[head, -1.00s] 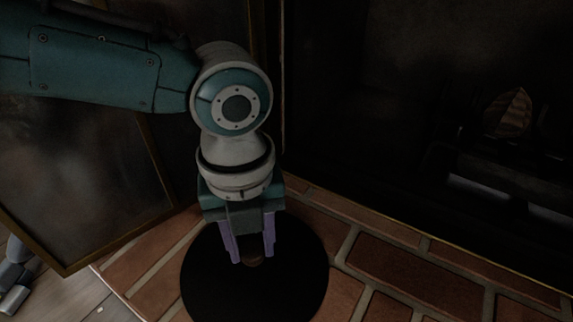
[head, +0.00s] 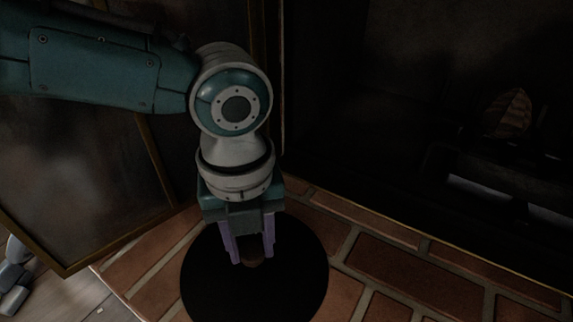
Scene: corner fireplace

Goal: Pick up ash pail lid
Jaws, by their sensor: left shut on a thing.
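The ash pail lid (head: 255,292) is a round, flat black disc with a small brown knob (head: 253,263) near its middle. It shows at the bottom of the head view, over the brick hearth. My left gripper (head: 252,261) points down from above, with its purple fingers on either side of the knob, shut on it. The pail itself does not show; I cannot tell what is under the lid. My right gripper is not in view.
The red brick hearth (head: 395,270) spreads to the right of the lid. A brass-framed screen panel (head: 75,185) stands at the left, close to my arm. Wooden floor (head: 75,296) shows at the lower left.

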